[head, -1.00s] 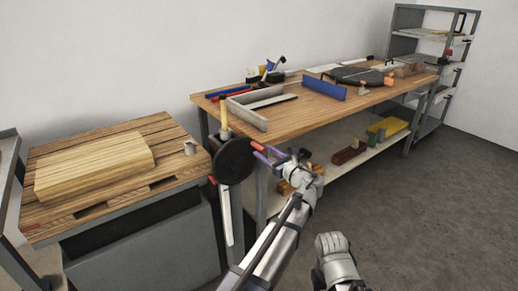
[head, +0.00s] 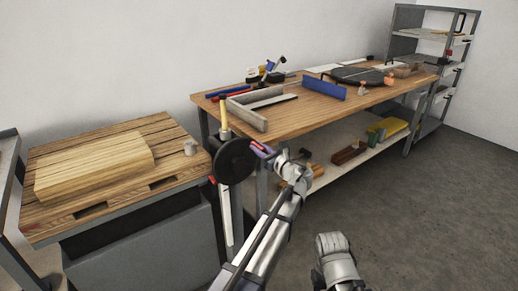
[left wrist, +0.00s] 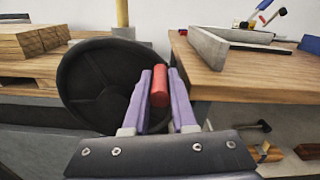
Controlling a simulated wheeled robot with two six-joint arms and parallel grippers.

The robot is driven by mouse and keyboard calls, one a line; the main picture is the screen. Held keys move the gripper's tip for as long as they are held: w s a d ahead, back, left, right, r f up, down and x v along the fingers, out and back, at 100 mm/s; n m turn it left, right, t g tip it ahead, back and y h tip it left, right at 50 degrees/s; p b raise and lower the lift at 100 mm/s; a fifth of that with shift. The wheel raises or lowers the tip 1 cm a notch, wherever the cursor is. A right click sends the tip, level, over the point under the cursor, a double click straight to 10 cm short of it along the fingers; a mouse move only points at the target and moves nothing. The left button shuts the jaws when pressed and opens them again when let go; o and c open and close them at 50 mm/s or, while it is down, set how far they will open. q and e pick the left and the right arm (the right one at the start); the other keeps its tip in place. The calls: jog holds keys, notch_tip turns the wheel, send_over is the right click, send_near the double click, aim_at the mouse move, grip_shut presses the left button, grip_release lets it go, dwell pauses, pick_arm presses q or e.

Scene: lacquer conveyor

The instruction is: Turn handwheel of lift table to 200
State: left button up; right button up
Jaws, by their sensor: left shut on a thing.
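The black handwheel (head: 233,162) stands at the right side of the lift table (head: 184,195). In the left wrist view the handwheel (left wrist: 97,88) shows its dished face and spokes. Its red handle (left wrist: 160,87) lies between the purple fingers of my left gripper (left wrist: 160,95). My left gripper (head: 262,149) is shut on this handle at the wheel's upper right. A pale upright strip (head: 225,213) hangs below the wheel, with a small red mark near its top. I cannot read any number.
A wooden block (head: 95,167) and a small grey cup-like piece (head: 190,147) are on the lift table. A workbench (head: 300,120) with tools stands close behind my left arm. A shelf rack (head: 432,60) is at the back right. The floor at right is clear.

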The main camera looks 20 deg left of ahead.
pick_arm(q)
grip_shut()
dwell(0.9)
